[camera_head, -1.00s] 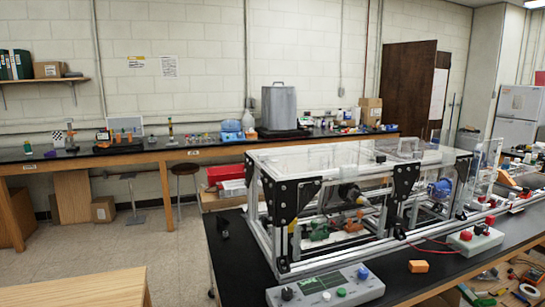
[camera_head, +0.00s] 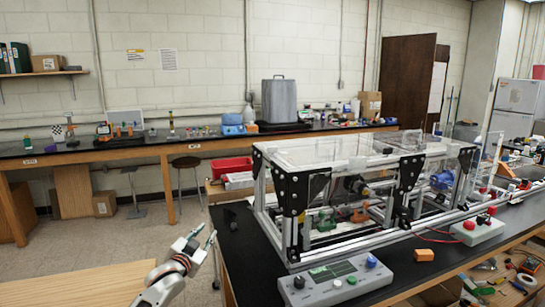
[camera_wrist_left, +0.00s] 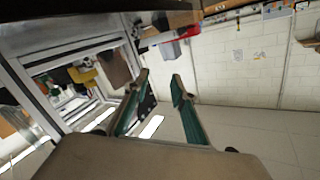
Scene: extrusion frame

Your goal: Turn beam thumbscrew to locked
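The extrusion frame (camera_head: 291,192), silver rails with black corner plates and clear panels, stands on the black bench. A dark knob with a yellow part (camera_head: 356,186) shows inside it. I cannot tell for sure which part is the beam thumbscrew. My left gripper (camera_head: 208,238) is open and empty, left of the frame and apart from it, near the bench's left edge. In the left wrist view its two green-padded fingers (camera_wrist_left: 158,98) are spread with nothing between them, and the frame's silver rails (camera_wrist_left: 72,50) fill the left side. My right gripper is not in view.
A grey control box (camera_head: 335,283) with knobs and an orange block (camera_head: 424,255) sit in front of the frame. A small dark piece (camera_head: 229,217) stands on the bench's left end. A wooden table (camera_head: 85,288) is at lower left. The floor between is clear.

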